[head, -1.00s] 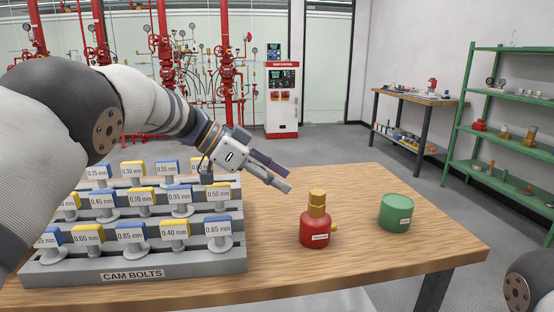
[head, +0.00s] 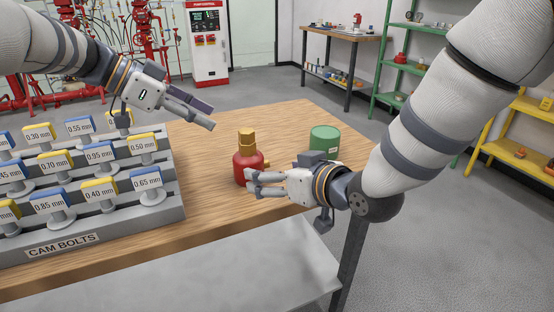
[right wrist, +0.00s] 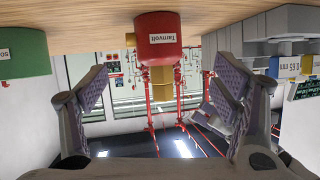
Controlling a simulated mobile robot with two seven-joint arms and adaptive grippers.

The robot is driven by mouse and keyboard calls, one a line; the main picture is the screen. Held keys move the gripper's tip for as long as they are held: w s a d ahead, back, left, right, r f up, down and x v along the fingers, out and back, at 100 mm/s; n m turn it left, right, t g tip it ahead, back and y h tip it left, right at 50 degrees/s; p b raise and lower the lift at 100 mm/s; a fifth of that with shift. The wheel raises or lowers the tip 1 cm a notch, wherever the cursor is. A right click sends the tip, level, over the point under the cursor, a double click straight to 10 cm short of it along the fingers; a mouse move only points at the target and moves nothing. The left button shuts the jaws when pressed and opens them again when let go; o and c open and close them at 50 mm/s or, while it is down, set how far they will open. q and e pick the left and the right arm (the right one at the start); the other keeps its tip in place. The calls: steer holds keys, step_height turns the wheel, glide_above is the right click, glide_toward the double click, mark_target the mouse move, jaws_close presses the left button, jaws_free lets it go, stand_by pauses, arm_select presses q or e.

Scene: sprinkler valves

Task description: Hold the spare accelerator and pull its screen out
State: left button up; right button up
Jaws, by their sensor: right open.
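The red accelerator (head: 248,168) with a brass hex top and a small side stub stands upright on the wooden table. It shows upside down in the right wrist view (right wrist: 158,35), with a label reading "Tarnvolt". Its screen cannot be made out. My right gripper (head: 252,184) is open and empty at the accelerator's near right side, low over the table. In the right wrist view the accelerator lies ahead, between the spread fingers' directions. My left gripper (head: 207,115) hangs above the table, left of and behind the accelerator, its fingers apart and empty.
A green cylinder (head: 325,138) stands right of the accelerator, behind my right gripper. A grey stepped rack of cam bolts (head: 150,218) fills the left of the table (head: 215,210). A workbench and green and yellow shelves stand in the background.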

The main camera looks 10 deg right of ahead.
mark_target(253, 157)
steer(key=shift+n+y, duration=0.3)
steer(key=shift+n, duration=0.5)
steer(key=x, duration=0.4)
steer(key=r+x, duration=0.1)
steer(key=x, duration=0.3)
steer(key=w+r+x, duration=0.1)
steer(key=x, duration=0.3)
steer(key=shift+w, duration=0.1)
steer(key=c, duration=1.7)
steer(key=o, duration=1.7)
